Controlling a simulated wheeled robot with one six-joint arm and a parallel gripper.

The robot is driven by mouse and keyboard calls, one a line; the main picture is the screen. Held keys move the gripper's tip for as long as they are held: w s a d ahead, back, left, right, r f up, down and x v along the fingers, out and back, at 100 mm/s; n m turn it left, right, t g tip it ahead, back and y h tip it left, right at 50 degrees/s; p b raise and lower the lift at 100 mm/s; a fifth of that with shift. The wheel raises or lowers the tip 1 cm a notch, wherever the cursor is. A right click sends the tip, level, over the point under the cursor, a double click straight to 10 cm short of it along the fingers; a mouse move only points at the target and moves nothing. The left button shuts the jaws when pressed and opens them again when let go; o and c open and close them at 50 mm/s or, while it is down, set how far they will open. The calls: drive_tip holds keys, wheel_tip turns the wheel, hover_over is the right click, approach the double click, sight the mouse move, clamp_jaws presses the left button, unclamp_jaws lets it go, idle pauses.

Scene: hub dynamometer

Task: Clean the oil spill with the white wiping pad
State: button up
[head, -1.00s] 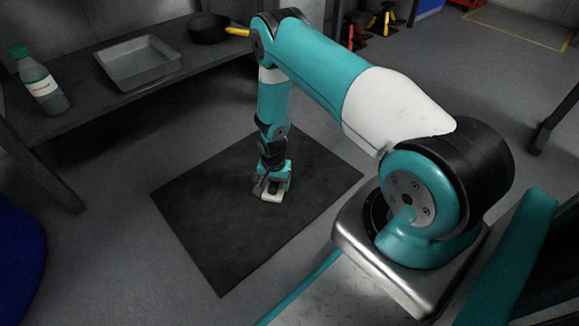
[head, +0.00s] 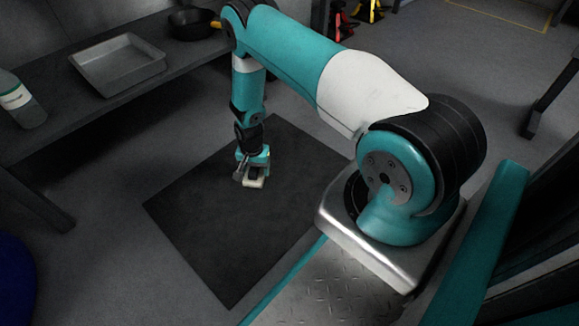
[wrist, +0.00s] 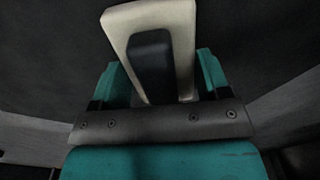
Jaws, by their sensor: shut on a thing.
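My gripper (head: 254,178) points down over the dark mat and is shut on the white wiping pad (head: 253,184). In the wrist view the pad (wrist: 183,30) is an off-white block with a black grip (wrist: 150,62) on it, and the grip sits between my gripper's teal fingers. The pad is low, at or just above the mat; I cannot tell whether it touches. The black mat (head: 215,235) lies flat on the grey floor. I cannot make out a distinct oil spill on its dark surface.
A dark bench at the back left bears a grey metal tray (head: 118,68), a black pan (head: 192,24) and a bottle (head: 22,102) cut by the picture's edge. Red and yellow stands (head: 368,10) are at the back.

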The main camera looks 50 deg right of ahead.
drive_tip(key=shift+w, duration=0.4)
wheel_tip(320, 180, up, 2)
drive_tip(key=shift+w+d+r+p, duration=0.15)
drive_tip(key=shift+r+p, duration=0.1)
drive_tip(key=shift+p, duration=0.6)
drive_tip(key=shift+r+p, duration=2.4)
drive_tip(key=shift+r, duration=0.3)
